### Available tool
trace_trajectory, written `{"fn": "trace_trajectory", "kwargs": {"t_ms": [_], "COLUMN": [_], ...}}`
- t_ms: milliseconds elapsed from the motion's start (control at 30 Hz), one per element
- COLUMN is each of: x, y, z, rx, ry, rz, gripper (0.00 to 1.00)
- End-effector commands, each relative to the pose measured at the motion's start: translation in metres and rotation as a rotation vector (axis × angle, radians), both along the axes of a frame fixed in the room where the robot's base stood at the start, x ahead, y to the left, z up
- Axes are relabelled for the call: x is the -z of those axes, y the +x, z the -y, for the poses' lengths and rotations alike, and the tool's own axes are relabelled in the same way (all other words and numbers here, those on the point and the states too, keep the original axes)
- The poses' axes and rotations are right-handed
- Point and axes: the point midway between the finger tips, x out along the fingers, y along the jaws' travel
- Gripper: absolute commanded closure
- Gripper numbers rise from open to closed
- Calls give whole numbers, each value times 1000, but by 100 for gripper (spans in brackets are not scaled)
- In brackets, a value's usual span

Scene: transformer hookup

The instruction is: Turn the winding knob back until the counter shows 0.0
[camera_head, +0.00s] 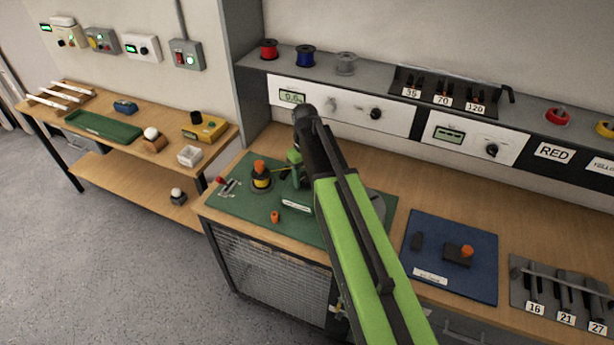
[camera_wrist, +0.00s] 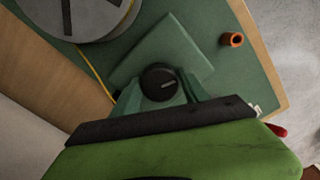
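The winding knob (camera_wrist: 158,82) is black and round with a pale pointer line, at the centre of the wrist view. It sits on a green winding machine (camera_wrist: 165,47), which also shows partly behind my arm in the head view (camera_head: 295,172). A small lit green counter display (camera_head: 291,97) is on the white panel behind; its digits are too small to read surely. My gripper's dark body (camera_head: 306,122) is over the machine in the head view. Its fingertips cannot be made out against the green parts beside the knob, so contact and opening are unclear.
On the green mat (camera_head: 236,207) are a yellow coil (camera_head: 261,181), an orange cylinder (camera_head: 275,217) and a red-handled tool (camera_head: 222,183). A grey disc (camera_wrist: 80,13) lies by the machine. A blue mat (camera_head: 470,280) lies to the right. Bare wood (camera_head: 405,178) shows behind.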

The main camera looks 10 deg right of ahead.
Motion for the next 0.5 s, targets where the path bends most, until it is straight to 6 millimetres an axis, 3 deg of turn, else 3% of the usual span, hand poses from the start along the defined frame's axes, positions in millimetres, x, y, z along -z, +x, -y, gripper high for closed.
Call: {"fn": "trace_trajectory", "kwargs": {"t_ms": [133,500], "x": [0,-5], "y": [1,2], "z": [0,0], "rx": [0,0], "ry": [0,0], "rz": [3,5], "gripper": [30,30]}}
